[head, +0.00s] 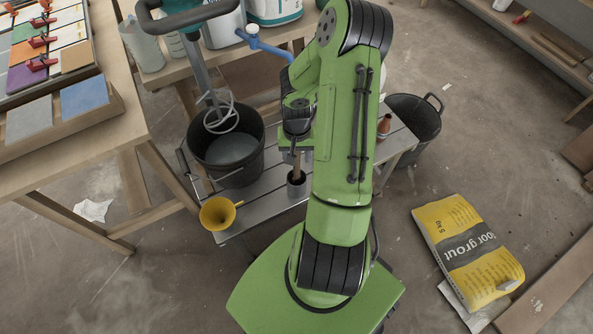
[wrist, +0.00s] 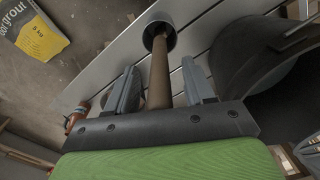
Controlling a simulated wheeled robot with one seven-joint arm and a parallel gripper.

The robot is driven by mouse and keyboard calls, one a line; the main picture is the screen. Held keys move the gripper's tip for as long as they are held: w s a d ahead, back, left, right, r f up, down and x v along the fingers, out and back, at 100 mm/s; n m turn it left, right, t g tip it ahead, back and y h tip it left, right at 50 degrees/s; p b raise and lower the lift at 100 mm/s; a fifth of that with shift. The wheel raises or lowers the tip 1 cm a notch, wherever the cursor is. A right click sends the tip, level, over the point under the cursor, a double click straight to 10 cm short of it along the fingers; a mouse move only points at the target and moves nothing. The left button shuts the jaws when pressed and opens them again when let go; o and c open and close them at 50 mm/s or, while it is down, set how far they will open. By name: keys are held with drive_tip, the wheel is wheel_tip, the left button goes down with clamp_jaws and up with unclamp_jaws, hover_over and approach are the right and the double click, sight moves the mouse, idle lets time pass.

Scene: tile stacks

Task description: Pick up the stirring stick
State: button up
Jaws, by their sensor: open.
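The stirring stick (head: 297,166) is a brown wooden rod standing in a small dark grey cup (head: 296,188) on the low slatted bench (head: 258,212). In the wrist view the stick (wrist: 160,72) runs between the two fingers of my gripper (wrist: 161,82), with clear gaps on both sides. Its lower end is inside the cup (wrist: 153,27). My gripper is open around the stick and I see no contact. In the head view my arm hides most of the gripper and the stick's upper part.
A black bucket (head: 205,170) with grey liquid and a mixer whisk (head: 221,117) stands left of the stick. A small reddish-brown object (head: 384,125) is right of my arm. A grout bag (head: 467,252) lies on the floor.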

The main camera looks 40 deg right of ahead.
drive_tip(key=shift+f, duration=0.6)
drive_tip(key=shift+c, duration=0.5)
clamp_jaws()
